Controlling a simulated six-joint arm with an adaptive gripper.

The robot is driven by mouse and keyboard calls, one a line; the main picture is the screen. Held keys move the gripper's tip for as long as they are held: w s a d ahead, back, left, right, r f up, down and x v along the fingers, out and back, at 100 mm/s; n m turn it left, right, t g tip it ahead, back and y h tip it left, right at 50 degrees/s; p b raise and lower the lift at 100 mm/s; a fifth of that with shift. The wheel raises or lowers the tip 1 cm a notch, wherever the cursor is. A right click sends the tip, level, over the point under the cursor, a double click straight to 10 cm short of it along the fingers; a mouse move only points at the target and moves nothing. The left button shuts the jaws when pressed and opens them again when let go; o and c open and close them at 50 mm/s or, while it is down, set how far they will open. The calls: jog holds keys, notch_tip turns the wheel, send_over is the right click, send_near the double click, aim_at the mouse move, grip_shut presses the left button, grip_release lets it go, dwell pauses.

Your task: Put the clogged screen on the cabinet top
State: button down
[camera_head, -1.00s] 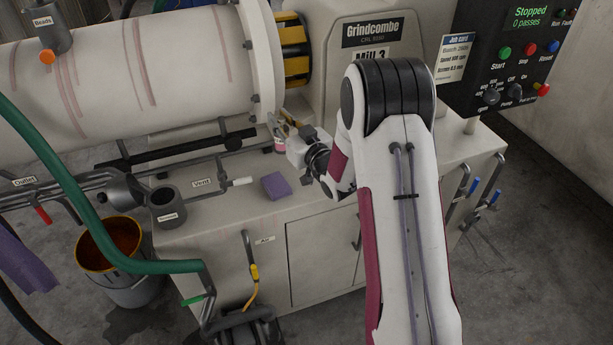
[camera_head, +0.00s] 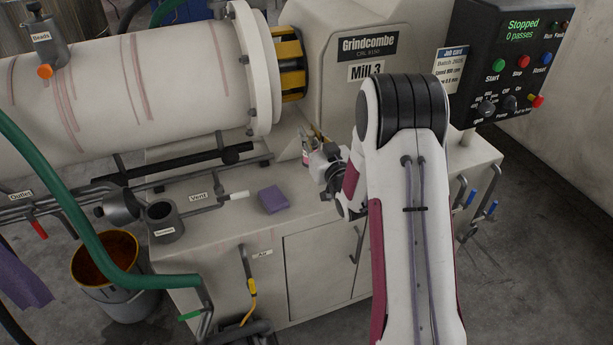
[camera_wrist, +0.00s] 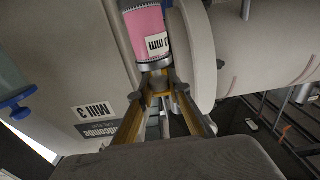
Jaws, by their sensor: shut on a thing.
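The clogged screen is a pink cylinder with grey ends and a white label of which "mm" is readable. It shows large in the wrist view (camera_wrist: 146,32) and small in the head view (camera_head: 306,157). My gripper (camera_wrist: 157,84) is shut on its near grey end. In the head view my gripper (camera_head: 318,143) is partly hidden by my own wrist. The screen appears over the back of the cabinet top (camera_head: 300,212), beside the mill's flange. I cannot tell its height above the surface.
A purple cloth or sponge (camera_head: 273,200) lies on the cabinet top. Left of it stand a grey open cup (camera_head: 163,222) and the vent pipe (camera_head: 205,207). The mill drum (camera_head: 130,80) and Mill 3 housing (camera_head: 350,45) rise behind. Bare top shows right of the purple piece.

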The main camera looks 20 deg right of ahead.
jog(key=shift+f, duration=2.7)
jog(key=shift+f, duration=2.05)
jog(key=shift+f, duration=0.15)
jog(key=c, duration=1.9)
grip_release()
jog(key=shift+s, duration=0.1)
jog(key=s, duration=1.2)
jog(key=shift+w, duration=0.1)
